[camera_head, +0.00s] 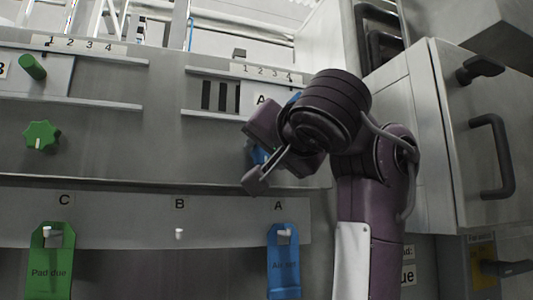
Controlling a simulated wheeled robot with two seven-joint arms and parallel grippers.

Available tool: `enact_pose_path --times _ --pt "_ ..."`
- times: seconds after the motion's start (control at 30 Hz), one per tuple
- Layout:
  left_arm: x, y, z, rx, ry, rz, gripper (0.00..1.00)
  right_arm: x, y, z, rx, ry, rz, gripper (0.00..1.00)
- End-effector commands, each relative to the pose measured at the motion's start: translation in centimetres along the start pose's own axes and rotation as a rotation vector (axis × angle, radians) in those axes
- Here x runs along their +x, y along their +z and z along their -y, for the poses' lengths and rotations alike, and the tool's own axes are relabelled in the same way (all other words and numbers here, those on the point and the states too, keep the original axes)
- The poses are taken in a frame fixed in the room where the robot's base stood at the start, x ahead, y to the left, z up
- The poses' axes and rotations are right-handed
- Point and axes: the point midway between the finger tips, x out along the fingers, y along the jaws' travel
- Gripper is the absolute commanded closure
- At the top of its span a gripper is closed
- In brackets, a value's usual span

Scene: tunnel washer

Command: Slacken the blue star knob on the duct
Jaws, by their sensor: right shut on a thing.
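The blue star knob (259,154) is on the grey duct front, right of centre, below the scale marked A. Only a small blue part of it shows; my right gripper and wrist hide the rest. My right gripper (268,163) is at the knob, shut on it, with one finger slanting down to the left. How far the knob is turned cannot be seen. My left gripper is not in view.
A green star knob (41,136) and a green peg (32,67) are at the left. A blue part (294,98) shows behind my wrist. A green tag (52,270) and a blue tag (284,266) hang below on hooks. A cabinet door handle (499,155) sticks out at the right.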

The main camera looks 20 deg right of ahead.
Motion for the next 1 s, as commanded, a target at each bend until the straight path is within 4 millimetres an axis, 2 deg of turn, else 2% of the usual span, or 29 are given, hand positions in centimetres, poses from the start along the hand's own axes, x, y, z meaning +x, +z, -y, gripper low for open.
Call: enact_pose_path --times 0.27,0.6,1.0 --pt "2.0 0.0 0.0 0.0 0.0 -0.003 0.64 -0.1 0.2 -0.2 -0.168 0.0 -0.003 0.8" --pt "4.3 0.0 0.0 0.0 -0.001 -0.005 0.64 -0.1 0.1 -0.2 -0.482 0.0 -0.003 0.8" --pt "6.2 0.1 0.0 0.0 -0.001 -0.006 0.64 -0.1 0.1 0.0 -0.864 -0.001 -0.002 0.8"
